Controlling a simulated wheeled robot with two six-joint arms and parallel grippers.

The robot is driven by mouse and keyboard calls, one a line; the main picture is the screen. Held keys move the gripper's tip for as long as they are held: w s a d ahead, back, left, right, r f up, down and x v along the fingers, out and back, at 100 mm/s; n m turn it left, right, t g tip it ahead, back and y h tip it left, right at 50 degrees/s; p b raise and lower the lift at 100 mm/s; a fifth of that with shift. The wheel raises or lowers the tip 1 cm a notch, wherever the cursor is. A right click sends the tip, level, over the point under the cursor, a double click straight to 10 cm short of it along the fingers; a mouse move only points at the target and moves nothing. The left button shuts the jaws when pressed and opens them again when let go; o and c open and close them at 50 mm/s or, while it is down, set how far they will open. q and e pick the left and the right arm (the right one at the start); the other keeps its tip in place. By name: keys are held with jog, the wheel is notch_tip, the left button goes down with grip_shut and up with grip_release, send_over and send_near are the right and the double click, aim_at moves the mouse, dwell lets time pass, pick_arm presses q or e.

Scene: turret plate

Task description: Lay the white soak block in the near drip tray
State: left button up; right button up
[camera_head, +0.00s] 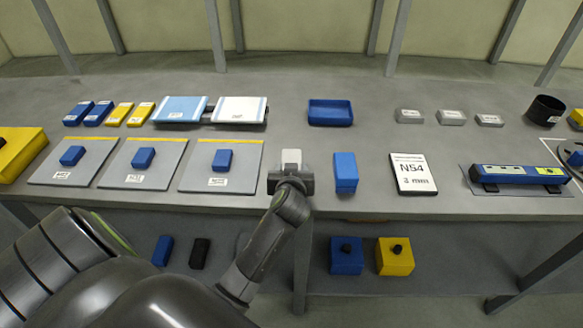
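A white block (291,157) shows just beyond the head of my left gripper (290,170), near the table's front edge at the middle. The gripper hides its near side, so I cannot tell if the fingers are shut on it. A blue shallow open tray (330,121) stands at the back middle, to the right of and beyond the gripper, and looks empty. It is the only plain open tray I can make out, and I cannot tell if it is the near drip tray. My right gripper is out of view.
A blue upright block (345,172) stands close right of the gripper. A white N54 plate (413,173) lies farther right. Grey mats (195,178) with blue blocks lie left. Light-blue and white panels (182,107) lie behind. The table (370,130) between tray and gripper is clear.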

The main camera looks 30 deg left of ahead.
pick_arm(q)
jog(key=shift+f, duration=0.1)
jog(key=o, duration=1)
jog(key=shift+f, duration=0.1)
